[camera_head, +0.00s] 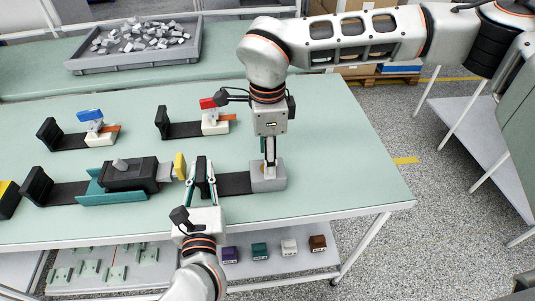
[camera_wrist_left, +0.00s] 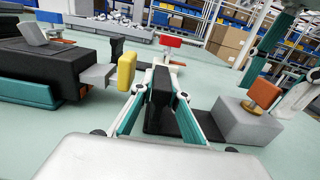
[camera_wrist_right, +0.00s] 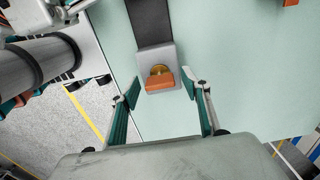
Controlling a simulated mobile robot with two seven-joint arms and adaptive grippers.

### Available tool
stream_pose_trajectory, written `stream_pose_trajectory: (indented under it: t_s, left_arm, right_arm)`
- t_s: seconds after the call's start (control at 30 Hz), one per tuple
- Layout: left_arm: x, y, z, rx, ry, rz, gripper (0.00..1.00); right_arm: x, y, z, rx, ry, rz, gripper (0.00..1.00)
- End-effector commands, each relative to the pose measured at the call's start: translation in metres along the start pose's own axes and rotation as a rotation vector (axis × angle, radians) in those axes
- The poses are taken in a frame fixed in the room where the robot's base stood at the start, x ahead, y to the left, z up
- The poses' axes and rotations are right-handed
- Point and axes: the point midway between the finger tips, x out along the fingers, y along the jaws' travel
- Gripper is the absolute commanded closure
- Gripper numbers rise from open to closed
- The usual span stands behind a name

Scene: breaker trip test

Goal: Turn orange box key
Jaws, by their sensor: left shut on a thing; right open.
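The orange key (camera_wrist_left: 262,95) stands on the grey box (camera_wrist_left: 243,122) in the left wrist view. In the right wrist view the orange key (camera_wrist_right: 159,82) sits over a brass disc on the grey box (camera_wrist_right: 155,58). In the head view the grey box (camera_head: 268,182) is at the table's right, and the gripper over it largely hides the key. A black strip (camera_head: 233,183) joins the box to a black upright block (camera_wrist_left: 161,88). My left gripper (camera_head: 201,168) is shut on this block. My right gripper (camera_wrist_right: 167,90) is open above the box, its fingers spread either side of the key, apart from it.
A black breaker (camera_head: 130,175) with a yellow tab (camera_head: 180,166) stands in a teal holder left of my left gripper. Fixtures with red (camera_head: 208,103) and blue (camera_head: 89,114) handles stand behind. A grey tray (camera_head: 135,62) of parts is at the back. The table's right side is clear.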

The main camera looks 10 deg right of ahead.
Motion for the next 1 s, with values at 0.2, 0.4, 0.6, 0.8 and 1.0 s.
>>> stream_pose_trajectory:
  t_s: [0.2,0.4,0.6,0.8,1.0]
  left_arm:
    - [0.0001,-0.0002,0.0005,0.000,-0.001,0.000,1.00]
    - [0.0000,-0.0002,0.0005,0.000,-0.001,0.000,1.00]
    - [0.0000,-0.0002,0.0005,0.000,-0.001,0.000,1.00]
    - [0.0000,-0.0002,0.0005,0.000,-0.001,0.000,1.00]
    - [0.0000,-0.0002,0.0005,0.000,-0.001,0.000,1.00]
  right_arm:
    - [-0.0002,0.0000,0.0001,0.000,0.000,0.000,0.63]
    - [-0.0003,0.0000,0.0001,0.000,0.000,0.000,0.91]
    - [-0.0005,-0.0001,0.0001,0.013,0.000,0.000,0.91]
    - [-0.0006,-0.0003,0.0002,0.083,0.000,-0.001,0.91]
    - [-0.0007,-0.0004,0.0002,0.226,-0.001,-0.001,0.91]
